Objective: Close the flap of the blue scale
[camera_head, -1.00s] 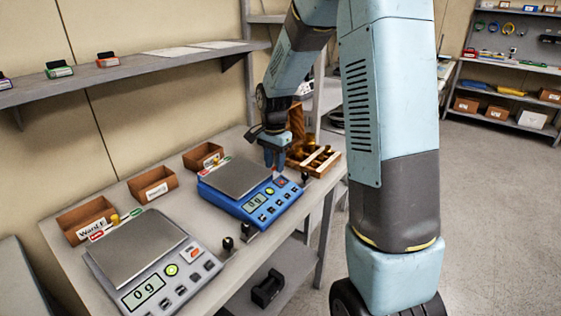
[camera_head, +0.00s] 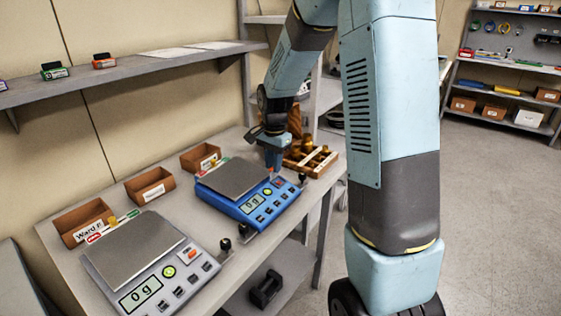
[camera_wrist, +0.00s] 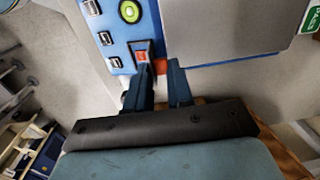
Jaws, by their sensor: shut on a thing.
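How far the flap is tilted cannot be told. The blue scale also shows in the wrist view (camera_wrist: 120,20).
A grey scale (camera_head: 135,250) stands nearer on the bench. Brown bins (camera_head: 150,186) line the wall side. A wooden box of brass weights (camera_head: 322,162) stands just right of the blue scale. Small black knobs (camera_head: 226,244) stand along the front edge.

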